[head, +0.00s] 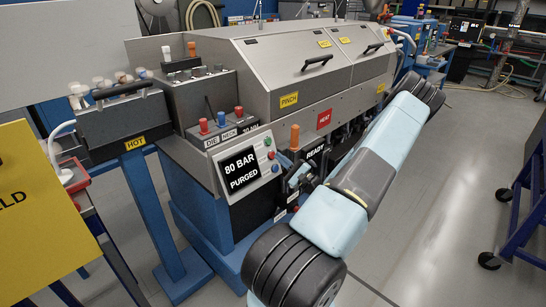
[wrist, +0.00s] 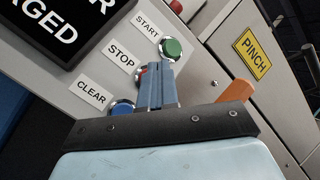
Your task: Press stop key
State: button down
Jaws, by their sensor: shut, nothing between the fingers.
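The stop key is a red button (wrist: 144,70) beside the STOP label (wrist: 122,53) in the wrist view. My gripper (wrist: 156,68) is shut and empty, with its fingertips over the red key. The fingers hide most of the key, so I cannot tell whether they touch it. The green START key (wrist: 172,48) lies above right of the fingertips, and the blue CLEAR key (wrist: 122,107) lies below left. In the head view the keys sit on the right side of the control panel (head: 229,155), with the red key (head: 271,155) in the middle.
The panel's black screen (head: 241,168) reads 80 BAR PURGED. An orange handle (head: 295,136) stands right of the panel; in the wrist view an orange part (wrist: 234,92) is close to my gripper's right. A blue leg (head: 155,210) and a yellow board (head: 40,215) stand left.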

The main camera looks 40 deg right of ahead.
jog(key=shift+w+f, duration=0.2)
jog(key=shift+w, duration=0.55)
dwell(1.2)
jog(key=shift+s, duration=0.15)
dwell(0.3)
jog(key=shift+s+r, duration=0.3)
jog(key=shift+s, duration=0.35)
jog(key=shift+s, duration=0.1)
jog(key=s, duration=0.1)
jog(key=s+r, duration=0.1)
jog(key=s, duration=0.2)
jog(key=shift+s+d+r, duration=0.2)
jog(key=shift+r, duration=0.15)
dwell(0.7)
